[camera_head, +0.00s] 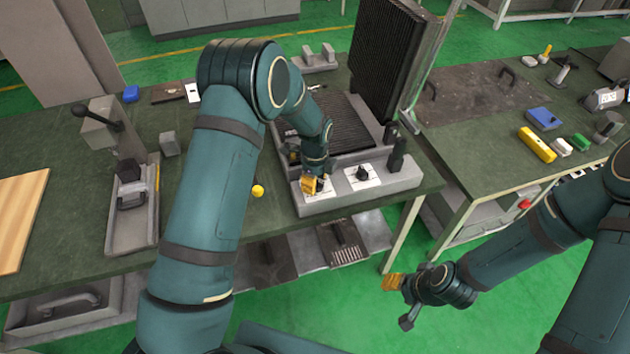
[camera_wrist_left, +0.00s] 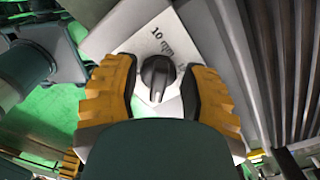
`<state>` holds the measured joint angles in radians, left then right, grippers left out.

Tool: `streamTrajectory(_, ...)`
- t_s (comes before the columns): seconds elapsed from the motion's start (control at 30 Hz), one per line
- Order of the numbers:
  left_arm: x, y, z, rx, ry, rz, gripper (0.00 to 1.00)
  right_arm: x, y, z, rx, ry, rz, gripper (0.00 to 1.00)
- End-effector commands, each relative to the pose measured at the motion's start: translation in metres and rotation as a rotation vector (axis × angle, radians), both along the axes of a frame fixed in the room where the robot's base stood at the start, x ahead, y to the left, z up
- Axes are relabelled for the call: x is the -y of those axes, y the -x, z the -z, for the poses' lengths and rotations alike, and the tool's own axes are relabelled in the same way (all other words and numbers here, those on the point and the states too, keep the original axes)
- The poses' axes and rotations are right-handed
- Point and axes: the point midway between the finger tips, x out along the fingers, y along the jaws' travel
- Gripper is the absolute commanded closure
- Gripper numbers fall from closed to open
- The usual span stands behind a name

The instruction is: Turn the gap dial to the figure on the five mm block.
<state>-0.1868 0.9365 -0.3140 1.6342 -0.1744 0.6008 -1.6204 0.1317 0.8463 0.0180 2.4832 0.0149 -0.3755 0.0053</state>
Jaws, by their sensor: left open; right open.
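A dark dial (camera_wrist_left: 157,78) on a white plate (camera_wrist_left: 150,38) sits between the two yellow finger pads of my left gripper (camera_wrist_left: 160,88), which is open around it. The plate carries the figure 10 and small lettering; the rest of the scale is hidden or too small. In the head view my left gripper (camera_head: 314,185) is down at the left dial of the grey control panel (camera_head: 345,199) and mostly covers that dial. I cannot tell whether the pads touch it. I cannot tell which block is the five mm one. My right gripper (camera_head: 393,283) is open and empty, low beside the table.
A second dial (camera_head: 362,173) stands right of my left gripper, with dark upright handles (camera_head: 397,155) beyond it. A black ribbed plate (camera_head: 386,55) stands raised behind. A yellow knob (camera_head: 257,191) and a grey block (camera_head: 169,143) are on the table at left.

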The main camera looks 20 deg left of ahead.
Motion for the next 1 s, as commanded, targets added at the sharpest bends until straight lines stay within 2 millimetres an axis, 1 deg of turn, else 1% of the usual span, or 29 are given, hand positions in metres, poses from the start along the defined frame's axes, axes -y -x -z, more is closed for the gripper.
streamTrajectory(0.3,-0.0001,0.0000,0.0024,0.000,0.000,0.000,0.56,-0.0001,0.0000,0.0001,0.000,0.000,0.000,0.53)
streamTrajectory(0.33,-0.0002,0.0000,0.0023,0.000,0.000,0.000,0.61,-0.0001,0.0000,0.0001,0.000,0.000,0.000,0.53)
streamTrajectory(0.37,-0.0001,0.0000,0.0023,0.000,0.000,0.000,0.71,-0.0001,0.0000,0.0001,0.000,0.000,0.000,0.53)
streamTrajectory(0.4,-0.0001,0.0000,0.0023,0.000,0.000,0.000,0.85,-0.0001,0.0000,0.0001,0.000,0.000,0.000,0.53)
streamTrajectory(0.43,-0.0001,0.0000,0.0023,0.000,0.000,0.000,0.96,-0.0001,0.0000,0.0001,0.000,0.000,0.000,0.53)
streamTrajectory(0.47,-0.0001,0.0000,0.0022,0.000,0.000,0.000,1.00,-0.0001,0.0000,0.0001,0.000,0.000,0.000,0.53)
streamTrajectory(0.83,-0.0001,0.0003,0.0027,-0.001,0.000,-0.006,1.00,-0.0001,-0.0001,0.0005,0.000,0.000,0.000,0.53)
streamTrajectory(1.0,-0.0002,0.0007,0.0031,-0.001,0.000,-0.049,1.00,-0.0002,-0.0001,0.0027,0.000,0.000,0.000,0.53)
